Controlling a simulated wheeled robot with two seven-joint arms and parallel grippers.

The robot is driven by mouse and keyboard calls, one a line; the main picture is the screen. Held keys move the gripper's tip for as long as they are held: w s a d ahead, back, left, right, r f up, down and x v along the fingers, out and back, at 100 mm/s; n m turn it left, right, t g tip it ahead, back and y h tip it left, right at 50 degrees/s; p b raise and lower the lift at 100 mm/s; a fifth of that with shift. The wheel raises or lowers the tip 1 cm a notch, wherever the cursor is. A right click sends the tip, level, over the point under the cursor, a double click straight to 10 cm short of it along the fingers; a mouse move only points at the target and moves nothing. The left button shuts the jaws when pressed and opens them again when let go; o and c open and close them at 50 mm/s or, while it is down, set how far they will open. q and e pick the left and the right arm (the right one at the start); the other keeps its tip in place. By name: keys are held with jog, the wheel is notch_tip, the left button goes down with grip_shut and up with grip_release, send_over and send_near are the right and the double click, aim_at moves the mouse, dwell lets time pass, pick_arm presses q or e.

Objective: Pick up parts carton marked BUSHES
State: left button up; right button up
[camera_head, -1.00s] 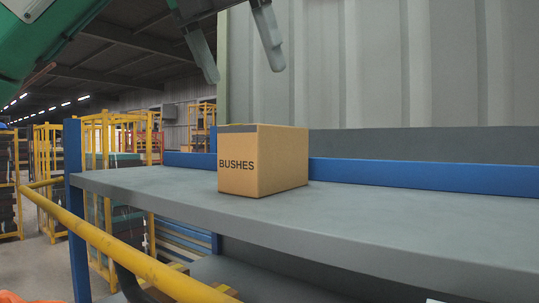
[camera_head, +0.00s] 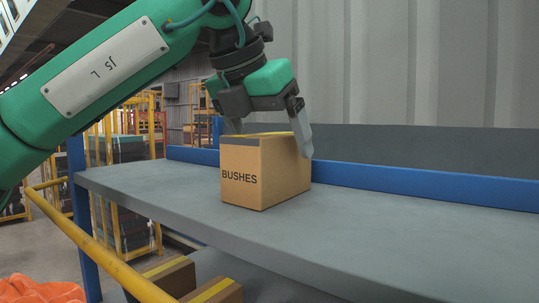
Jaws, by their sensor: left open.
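The parts carton marked BUSHES (camera_head: 250,178) is a brown cardboard box standing upright on the grey shelf (camera_head: 390,215), near the middle of the view. My left gripper (camera_head: 268,135) has come down over the carton from above, its arm entering from the upper left. Its jaws are open. One finger is by the carton's right side near the top; the other is mostly hidden behind the top left edge. I cannot tell whether either finger touches the cardboard. My right gripper is not in view.
A blue rail (camera_head: 430,184) and grey wall run behind the shelf. A yellow rail (camera_head: 108,250) crosses the lower left in front. Cartons with yellow tape (camera_head: 168,277) sit on a lower level. An orange item (camera_head: 40,290) is at bottom left. The shelf right of the carton is clear.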

pick_arm(q)
jog(key=shift+s, duration=0.15)
jog(key=c, duration=1.3)
jog(key=shift+o, duration=0.2)
jog(key=shift+r, duration=0.15)
